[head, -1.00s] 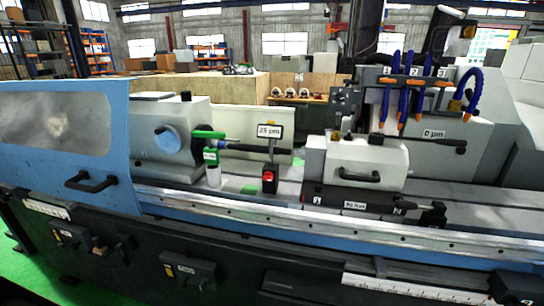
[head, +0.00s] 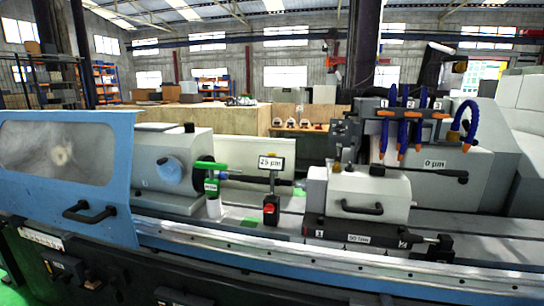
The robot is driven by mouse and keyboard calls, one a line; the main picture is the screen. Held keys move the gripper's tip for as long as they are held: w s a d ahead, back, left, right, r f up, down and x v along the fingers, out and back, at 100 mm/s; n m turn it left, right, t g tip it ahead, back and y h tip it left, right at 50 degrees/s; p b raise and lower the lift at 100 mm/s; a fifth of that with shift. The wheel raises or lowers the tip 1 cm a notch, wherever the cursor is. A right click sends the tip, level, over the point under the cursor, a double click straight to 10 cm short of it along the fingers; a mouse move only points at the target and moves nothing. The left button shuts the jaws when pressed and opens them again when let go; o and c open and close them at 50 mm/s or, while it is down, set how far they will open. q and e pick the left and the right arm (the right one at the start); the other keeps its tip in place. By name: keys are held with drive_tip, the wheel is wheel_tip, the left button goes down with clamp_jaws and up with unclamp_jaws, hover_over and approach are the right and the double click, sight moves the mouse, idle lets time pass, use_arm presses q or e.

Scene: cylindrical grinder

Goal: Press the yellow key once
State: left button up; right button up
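I cannot make out a yellow key in the head view. The cylindrical grinder (head: 340,262) fills the lower half of the picture. A small black post with a red button (head: 270,209) stands on its table under a "25 µm" display (head: 271,163). Small dark control boxes sit on the front of the machine at the lower left (head: 66,268), too small and dark to read for key colours. Neither of my grippers is in view.
A blue guard door with a window and black handle (head: 88,211) covers the left end. A grey tailstock unit (head: 358,196) sits right of centre. Blue coolant hoses with orange tips (head: 402,125) hang above it. Wooden crates and shelves stand behind.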

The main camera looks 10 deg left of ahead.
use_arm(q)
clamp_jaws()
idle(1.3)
